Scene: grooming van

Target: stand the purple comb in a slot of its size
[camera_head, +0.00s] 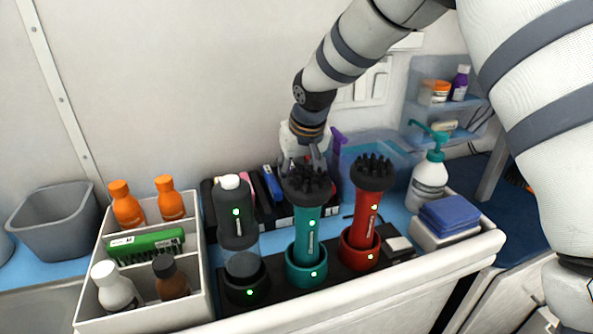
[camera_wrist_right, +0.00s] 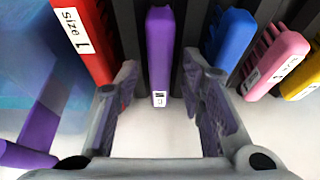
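The purple comb (camera_wrist_right: 160,50) stands in a slot between black dividers of the rack (camera_wrist_right: 190,62), a white label at its near end. My right gripper (camera_wrist_right: 160,105) is open, with one finger on each side of the comb and a visible gap on both sides. In the head view my right gripper (camera_head: 305,160) is over the rack behind the teal tool, which partly hides its fingers and the comb. The rack also holds a red comb (camera_wrist_right: 85,40) marked Size 1, a blue comb (camera_wrist_right: 230,38), a pink comb (camera_wrist_right: 277,60) and a yellow one. My left gripper is out of view.
A black tool (camera_head: 235,205), a teal tool (camera_head: 306,235) and a red tool (camera_head: 366,205) stand in front of the rack. A bottle caddy (camera_head: 195,285) is left, a pump bottle (camera_head: 428,180) right.

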